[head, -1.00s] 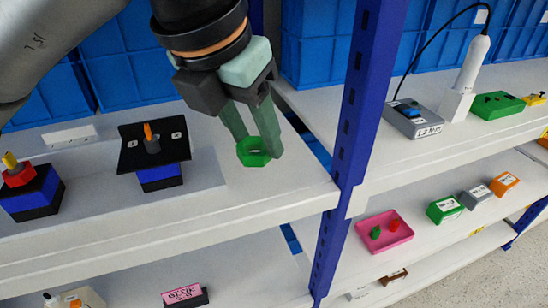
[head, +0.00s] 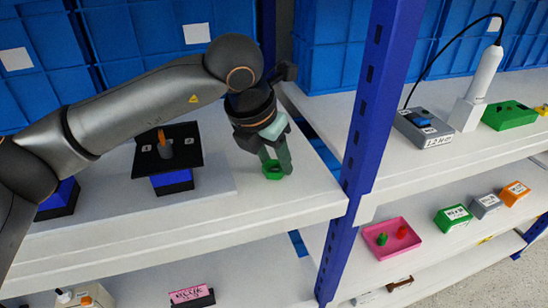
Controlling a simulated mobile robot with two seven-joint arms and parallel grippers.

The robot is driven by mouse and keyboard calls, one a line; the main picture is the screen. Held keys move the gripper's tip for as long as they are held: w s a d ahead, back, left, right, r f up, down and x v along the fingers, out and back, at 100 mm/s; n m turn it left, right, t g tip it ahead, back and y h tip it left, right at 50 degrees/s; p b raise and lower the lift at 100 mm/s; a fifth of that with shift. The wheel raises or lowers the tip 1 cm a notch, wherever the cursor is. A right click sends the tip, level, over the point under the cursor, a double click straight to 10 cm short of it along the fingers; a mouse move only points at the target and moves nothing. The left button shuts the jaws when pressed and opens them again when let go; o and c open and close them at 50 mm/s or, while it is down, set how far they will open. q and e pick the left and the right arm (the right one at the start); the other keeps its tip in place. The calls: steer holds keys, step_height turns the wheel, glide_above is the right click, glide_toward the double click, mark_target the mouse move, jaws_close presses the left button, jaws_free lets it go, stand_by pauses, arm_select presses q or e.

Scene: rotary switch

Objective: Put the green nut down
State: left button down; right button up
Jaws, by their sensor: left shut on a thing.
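The green nut (head: 272,170) is a small green ring low at the right part of the upper left shelf (head: 232,211). My left gripper (head: 276,170) points down over it and is shut on it. The nut is at or very near the shelf surface; I cannot tell whether it touches. The fingers hide part of the nut. My right gripper is not in view.
A rotary switch (head: 166,149) with an orange pointer on a black plate and blue base stands left of the nut. A blue post (head: 357,154) rises to the right. Blue crates (head: 140,38) line the back. A pink tray (head: 391,240) is on a lower shelf.

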arm_select(q)
steer(key=shift+f, duration=0.15)
steer(key=shift+f, duration=0.15)
steer(key=shift+c, duration=1.8)
jaws_free()
steer(key=shift+r, duration=0.35)
steer(key=v, duration=1.1)
steer(key=shift+s+r, duration=0.2)
steer(key=shift+r, duration=0.1)
steer(key=shift+a, duration=0.15)
